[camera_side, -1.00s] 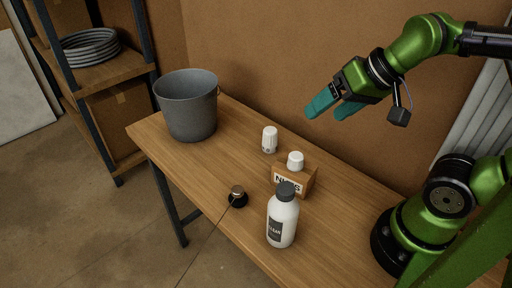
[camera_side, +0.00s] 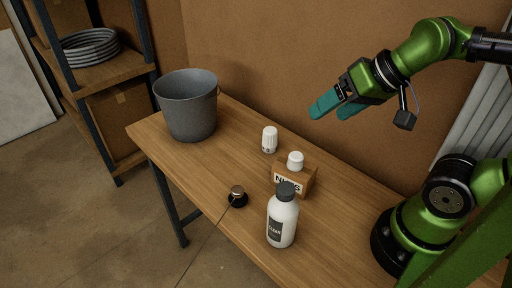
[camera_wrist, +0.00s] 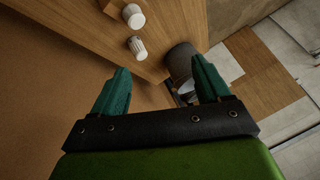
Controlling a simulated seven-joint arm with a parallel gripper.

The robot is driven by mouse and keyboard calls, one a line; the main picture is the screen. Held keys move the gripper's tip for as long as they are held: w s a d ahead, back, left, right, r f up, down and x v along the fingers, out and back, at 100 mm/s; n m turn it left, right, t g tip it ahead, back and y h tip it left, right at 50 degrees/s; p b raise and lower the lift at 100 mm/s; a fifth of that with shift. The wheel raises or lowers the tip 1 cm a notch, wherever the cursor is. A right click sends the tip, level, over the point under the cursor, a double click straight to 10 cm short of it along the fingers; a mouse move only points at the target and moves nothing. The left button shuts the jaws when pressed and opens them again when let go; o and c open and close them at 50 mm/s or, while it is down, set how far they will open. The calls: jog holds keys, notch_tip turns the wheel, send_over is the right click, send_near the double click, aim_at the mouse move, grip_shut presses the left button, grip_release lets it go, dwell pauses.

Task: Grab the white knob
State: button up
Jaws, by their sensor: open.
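Two white knob-like pieces are in view. One, a ribbed white knob (camera_side: 270,139), stands upright on the bare wooden bench; it also shows in the wrist view (camera_wrist: 137,47). The other, a shorter white knob (camera_side: 295,160), sits on top of a small wooden box (camera_side: 293,181); it is near the top edge of the wrist view (camera_wrist: 133,16). My gripper (camera_side: 328,108) has teal fingers, open and empty, held in the air above and to the right of both knobs. In the wrist view its fingers (camera_wrist: 160,66) are spread apart, and both knobs lie beyond the left fingertip. It touches nothing.
A white bottle with a dark cap (camera_side: 283,218) stands in front of the box. A small black piece with a metal top and a thin cable (camera_side: 238,197) is near the front edge. A grey bucket (camera_side: 188,107) stands at the far left end. Bare bench lies between.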

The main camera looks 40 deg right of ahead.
jog(key=m+g, duration=0.1)
jog(key=m, duration=2.7)
send_near(272, 130)
jog(key=shift+y, duration=0.3)
jog(key=x, duration=0.5)
jog(key=d+x, duration=0.1)
jog(key=x, duration=0.1)
jog(key=shift+w+f, duration=0.2)
jog(key=shift+w, duration=0.2)
jog(key=shift+s+x, duration=0.15)
jog(key=shift+x, duration=1.2)
jog(key=shift+s+x, duration=0.1)
jog(key=shift+x, duration=1.25)
jog(key=shift+a+f+n, duration=0.1)
jog(key=shift+a+n, duration=0.1)
jog(key=shift+n, duration=0.1)
